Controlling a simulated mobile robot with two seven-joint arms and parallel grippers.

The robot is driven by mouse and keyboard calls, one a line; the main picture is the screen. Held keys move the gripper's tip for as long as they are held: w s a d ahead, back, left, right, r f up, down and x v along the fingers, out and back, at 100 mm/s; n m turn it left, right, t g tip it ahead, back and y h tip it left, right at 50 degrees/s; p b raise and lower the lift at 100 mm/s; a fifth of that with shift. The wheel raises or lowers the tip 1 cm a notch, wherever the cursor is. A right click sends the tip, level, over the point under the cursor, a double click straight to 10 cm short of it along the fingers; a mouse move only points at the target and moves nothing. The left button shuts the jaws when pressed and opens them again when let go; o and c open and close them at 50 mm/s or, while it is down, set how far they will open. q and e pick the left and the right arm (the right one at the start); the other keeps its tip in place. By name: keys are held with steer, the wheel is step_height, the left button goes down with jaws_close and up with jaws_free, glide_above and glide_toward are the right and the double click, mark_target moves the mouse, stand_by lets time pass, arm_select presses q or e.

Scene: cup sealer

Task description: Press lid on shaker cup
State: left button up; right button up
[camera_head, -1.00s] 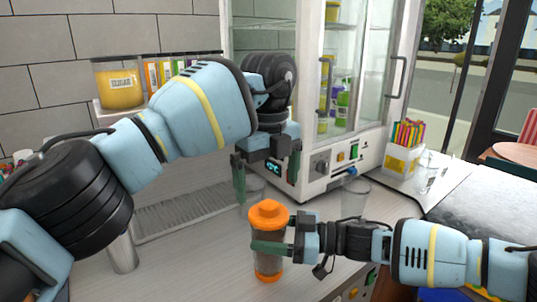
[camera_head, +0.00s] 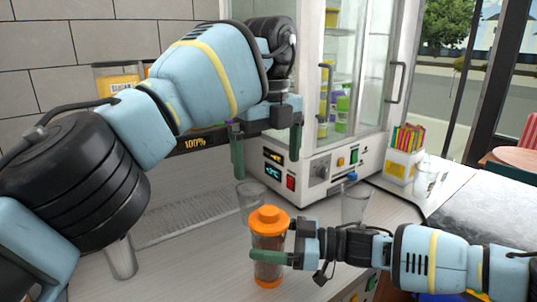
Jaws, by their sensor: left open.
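The shaker cup (camera_head: 267,241) is a clear, greyish cylinder with an orange base and stands upright on the counter. The orange lid (camera_head: 268,217) with a raised cap sits on its top; I cannot tell how tightly it is seated. My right gripper (camera_head: 276,257) reaches in from the right at the cup's middle. One green finger lies across the cup's front, the other is hidden behind it, and the gripper appears shut on the cup. My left gripper (camera_head: 266,142) is open and empty, above the lid and apart from it, fingers pointing down.
A clear cup (camera_head: 250,193) stands just behind the shaker, and another clear cup (camera_head: 355,203) stands to its right. A glass-door fridge (camera_head: 345,90) fills the back. A metal cup (camera_head: 122,258) and a drip grate (camera_head: 190,217) are at left. Bare counter (camera_head: 190,262) lies left of the shaker.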

steer(key=shift+o, duration=0.9)
steer(key=s+d, duration=0.1)
steer(key=d, duration=0.6)
steer(key=shift+s+d, duration=0.15)
steer(key=shift+d, duration=0.2)
steer(key=shift+f, duration=0.1)
